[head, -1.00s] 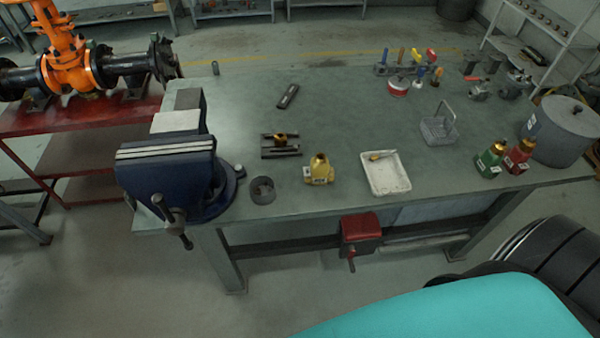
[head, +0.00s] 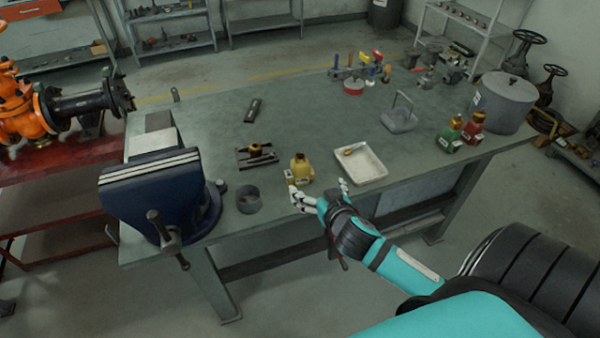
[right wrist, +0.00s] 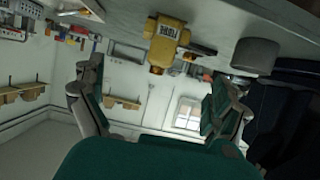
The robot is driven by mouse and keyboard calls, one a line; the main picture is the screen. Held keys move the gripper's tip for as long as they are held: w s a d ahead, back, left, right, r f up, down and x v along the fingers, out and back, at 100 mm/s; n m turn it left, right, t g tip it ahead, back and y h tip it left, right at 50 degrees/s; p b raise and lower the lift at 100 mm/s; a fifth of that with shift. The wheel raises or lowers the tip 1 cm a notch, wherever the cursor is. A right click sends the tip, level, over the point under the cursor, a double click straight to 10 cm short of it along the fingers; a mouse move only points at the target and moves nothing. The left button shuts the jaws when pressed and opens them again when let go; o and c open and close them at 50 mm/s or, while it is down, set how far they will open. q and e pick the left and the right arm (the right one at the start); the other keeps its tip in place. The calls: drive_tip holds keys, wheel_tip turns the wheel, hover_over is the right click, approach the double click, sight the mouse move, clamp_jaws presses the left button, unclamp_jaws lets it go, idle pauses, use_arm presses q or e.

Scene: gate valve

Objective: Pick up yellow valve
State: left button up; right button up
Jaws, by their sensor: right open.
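The yellow valve (head: 301,169) stands upright near the front edge of the workbench in the head view. In the right wrist view the yellow valve (right wrist: 166,42) shows upside down, ahead of the fingers and between them. My right gripper (head: 320,190) is open and empty at the bench's front edge, just in front of the valve and a little to its right. Its spread fingers (right wrist: 160,100) show at both sides of the right wrist view, apart from the valve. My left gripper is not in view.
A dark flat part with a brass piece (head: 256,156) lies behind. A blue vise (head: 150,190) fills the bench's left end. Green (head: 449,137) and red (head: 474,129) valves stand right.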

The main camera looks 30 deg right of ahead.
sight(302, 173)
drive_tip(key=x, duration=0.8)
drive_tip(key=shift+w+f+p, duration=0.15)
drive_tip(key=shift+w+p, duration=0.05)
drive_tip(key=shift+p, duration=0.2)
drive_tip(key=shift+a+f+p+x, duration=0.1)
drive_tip(key=shift+a+p+x, duration=0.1)
drive_tip(key=shift+x, duration=1.25)
drive_tip(key=shift+a+f+p+x, duration=0.1)
drive_tip(key=shift+p+x, duration=0.1)
drive_tip(key=shift+x, duration=1.3)
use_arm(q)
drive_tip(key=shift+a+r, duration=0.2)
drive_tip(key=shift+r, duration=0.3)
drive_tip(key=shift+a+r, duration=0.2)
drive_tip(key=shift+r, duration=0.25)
use_arm(e)
drive_tip(key=c, duration=1.3)
drive_tip(key=shift+c, duration=0.5)
drive_tip(key=shift+r, duration=0.1)
